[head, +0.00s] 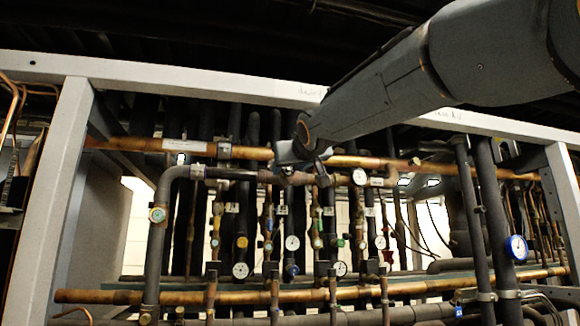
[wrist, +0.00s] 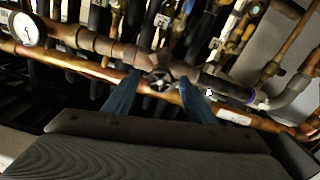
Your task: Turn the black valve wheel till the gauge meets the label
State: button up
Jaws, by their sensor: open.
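The black valve wheel (wrist: 160,80) is small and spoked, on a pipe fitting in the middle of the wrist view. My gripper (wrist: 157,76) is open, with one blue-grey finger on each side of the wheel; I cannot tell whether they touch it. In the head view my gripper (head: 306,164) is at the upper pipe and largely hides the wheel. A round white-faced gauge (head: 359,177) sits on that pipe to the right; it also shows at the upper left of the wrist view (wrist: 28,30). Its reading is too small to tell. A white label (head: 377,182) is beside it.
A copper pipe (head: 130,144) runs behind my gripper, and another copper pipe (head: 120,297) runs lower down. Several small gauges and valves fill the space between them. A pale frame beam (head: 200,82) crosses above, close under my arm. A blue-rimmed gauge (head: 517,248) is at the right.

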jog(key=c, duration=1)
jog(key=shift+c, duration=0.2)
jog(key=shift+n, duration=0.3)
jog(key=n+p, duration=0.1)
jog(key=n, duration=0.2)
jog(key=shift+n+p, duration=0.55)
jog(key=shift+n, duration=1.35)
jog(key=o, duration=1)
